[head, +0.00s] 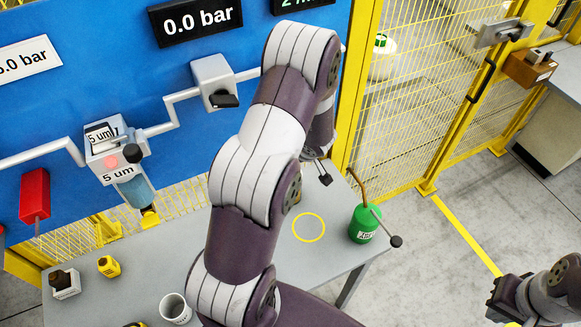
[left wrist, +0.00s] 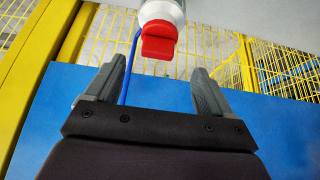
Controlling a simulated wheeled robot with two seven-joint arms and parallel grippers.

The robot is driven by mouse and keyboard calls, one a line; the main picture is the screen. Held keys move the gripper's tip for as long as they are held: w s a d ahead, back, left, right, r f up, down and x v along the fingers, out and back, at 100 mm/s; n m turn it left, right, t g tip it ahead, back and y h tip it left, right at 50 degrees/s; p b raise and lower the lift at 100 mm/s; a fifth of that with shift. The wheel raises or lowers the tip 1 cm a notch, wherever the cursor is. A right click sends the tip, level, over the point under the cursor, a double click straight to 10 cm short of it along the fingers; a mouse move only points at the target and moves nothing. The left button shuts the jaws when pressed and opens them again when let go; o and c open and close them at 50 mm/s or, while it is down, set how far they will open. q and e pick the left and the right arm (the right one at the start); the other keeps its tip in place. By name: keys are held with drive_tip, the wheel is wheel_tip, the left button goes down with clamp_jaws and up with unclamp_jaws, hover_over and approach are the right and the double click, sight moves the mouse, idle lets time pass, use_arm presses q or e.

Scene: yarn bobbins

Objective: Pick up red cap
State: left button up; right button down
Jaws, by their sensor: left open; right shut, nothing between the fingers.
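The red cap (left wrist: 160,42) shows in the left wrist view at the top centre, on the end of a white cylindrical part (left wrist: 160,10). It lies beyond and between the fingertips of my left gripper (left wrist: 155,75), which is open and empty. The cap appears apart from both fingers. In the head view I cannot make out the cap, and my large left arm covers the middle of the picture and hides most of its gripper. My right gripper (head: 502,304) is at the lower right edge, shut and empty, away from the table.
The grey table (head: 335,255) carries a green oil can (head: 363,224), a white mug (head: 175,308) and a yellow tape measure (head: 109,266). Behind it stand a blue panel (head: 60,100) with pipes and a yellow mesh fence (head: 400,120). A blue cord (left wrist: 130,65) runs beside the left gripper's finger.

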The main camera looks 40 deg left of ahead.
use_arm(q)
drive_tip(key=x, duration=0.6)
drive_tip(key=shift+w+d, duration=0.2)
drive_tip(key=shift+w, duration=0.15)
drive_tip(key=shift+s+a, duration=0.1)
drive_tip(key=shift+s, duration=0.15)
drive_tip(key=c, duration=1.1)
